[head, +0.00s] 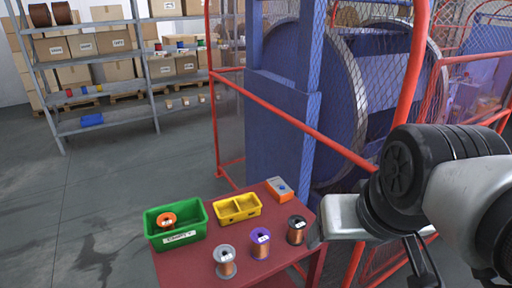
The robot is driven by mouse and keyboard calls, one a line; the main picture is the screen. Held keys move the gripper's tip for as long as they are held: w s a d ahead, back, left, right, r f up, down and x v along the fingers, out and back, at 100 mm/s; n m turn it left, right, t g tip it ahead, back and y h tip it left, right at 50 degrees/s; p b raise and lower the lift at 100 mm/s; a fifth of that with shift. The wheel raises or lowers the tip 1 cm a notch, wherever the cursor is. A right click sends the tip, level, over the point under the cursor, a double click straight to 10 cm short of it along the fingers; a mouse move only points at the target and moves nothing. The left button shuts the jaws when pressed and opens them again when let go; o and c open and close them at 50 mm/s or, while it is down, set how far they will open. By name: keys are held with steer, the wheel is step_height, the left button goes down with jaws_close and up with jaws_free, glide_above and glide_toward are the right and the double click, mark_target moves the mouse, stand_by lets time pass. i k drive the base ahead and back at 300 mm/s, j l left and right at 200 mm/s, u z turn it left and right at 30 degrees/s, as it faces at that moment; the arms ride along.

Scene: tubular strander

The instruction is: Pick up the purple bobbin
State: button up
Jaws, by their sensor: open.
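The purple bobbin (261,243) stands upright on the red table (185,265), with copper-coloured wire wound between its purple flanges. A grey bobbin (225,262) stands to its left and a black bobbin (296,230) to its right. My gripper (317,237) is at the right end of the table, beside the black bobbin in the picture and apart from the purple one. It is open; its fingertips are seen edge-on and partly hidden by the hand. I see nothing held in it.
A green bin (176,237) holding an orange bobbin (166,219) stands at the table's left. A yellow divided tray (237,208) and an orange-and-blue box (280,189) lie at the back. Red-framed mesh guarding (300,128) and the blue machine rise behind. Shelving stands far left.

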mark_target(260, 244)
steer(key=i+l+u, duration=0.25)
steer(key=u, duration=0.25)
steer(key=i+l+u, duration=0.2)
steer(key=l+u, duration=0.3)
steer(key=j, duration=0.1)
